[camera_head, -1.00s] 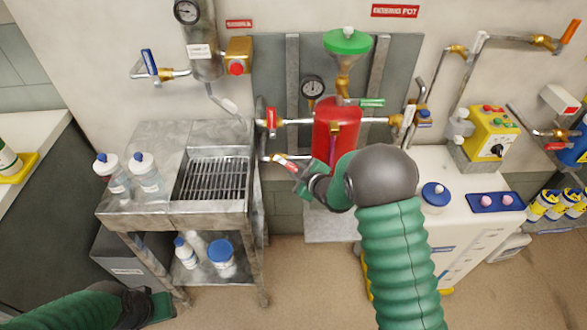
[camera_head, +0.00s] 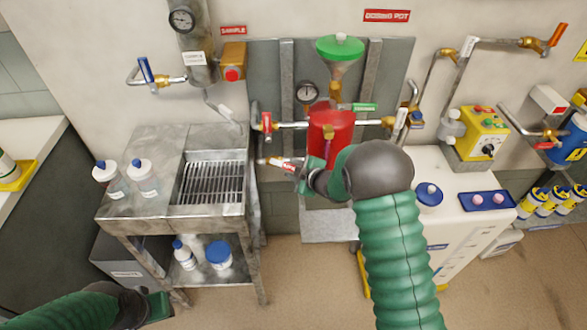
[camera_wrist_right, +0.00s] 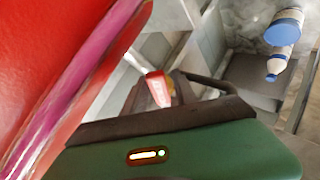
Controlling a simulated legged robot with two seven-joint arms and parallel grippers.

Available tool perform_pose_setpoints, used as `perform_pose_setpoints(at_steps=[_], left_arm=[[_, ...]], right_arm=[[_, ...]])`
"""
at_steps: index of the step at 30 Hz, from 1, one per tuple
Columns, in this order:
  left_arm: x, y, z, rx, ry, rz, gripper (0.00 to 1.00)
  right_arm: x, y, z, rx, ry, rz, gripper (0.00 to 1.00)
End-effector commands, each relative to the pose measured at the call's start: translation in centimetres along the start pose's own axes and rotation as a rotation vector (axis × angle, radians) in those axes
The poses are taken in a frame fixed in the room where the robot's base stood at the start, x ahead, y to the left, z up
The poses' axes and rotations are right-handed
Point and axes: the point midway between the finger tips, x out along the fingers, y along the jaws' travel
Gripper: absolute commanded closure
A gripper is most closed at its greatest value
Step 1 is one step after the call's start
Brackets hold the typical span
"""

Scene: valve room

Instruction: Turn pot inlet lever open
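The red dosing pot (camera_head: 331,128) hangs on the back panel under a green-capped funnel. It also fills the left of the right wrist view (camera_wrist_right: 45,60). A red lever (camera_head: 285,164) sits on the lower pipe left of the pot; its red end shows in the wrist view (camera_wrist_right: 157,88). Another red lever (camera_head: 267,122) stands upright on the upper left pipe. My right gripper (camera_head: 303,178) is at the lower red lever, with the lever end by its fingers. Whether they grip it is unclear. My left gripper (camera_head: 158,306) is low at the left, away from the pipes.
A metal sink stand (camera_head: 160,212) with bottles is left of the pot. A white tank (camera_head: 445,215) with a blue tray (camera_head: 488,200) stands to the right. A green lever (camera_head: 364,107) is right of the funnel. The yellow control box (camera_head: 481,133) is farther right.

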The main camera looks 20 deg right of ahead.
Motion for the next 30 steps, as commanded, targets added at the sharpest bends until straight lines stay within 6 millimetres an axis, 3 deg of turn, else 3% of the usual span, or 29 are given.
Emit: perform_pose_setpoints(at_steps=[10, 14, 24, 30], left_arm=[[0.0, 0.0, 0.0, 0.0, 0.0, 0.0, 0.69], [-0.2, 0.0, -0.1, 0.0, 0.0, 0.0, 0.69], [-1.5, 0.0, -0.3, 0.0, 0.0, 0.0, 0.69], [-2.0, 0.0, -0.5, 0.0, 0.0, 0.0, 0.69]], right_arm=[[-0.1, 0.1, 0.0, 0.001, 0.0, 0.002, 0.57], [-1.4, 0.2, -0.1, 0.001, -0.001, 0.002, 0.57], [-10.8, 0.3, -0.1, 0.003, -0.001, 0.004, 0.57], [-15.3, 0.2, 0.0, 0.003, -0.002, 0.003, 0.57]])
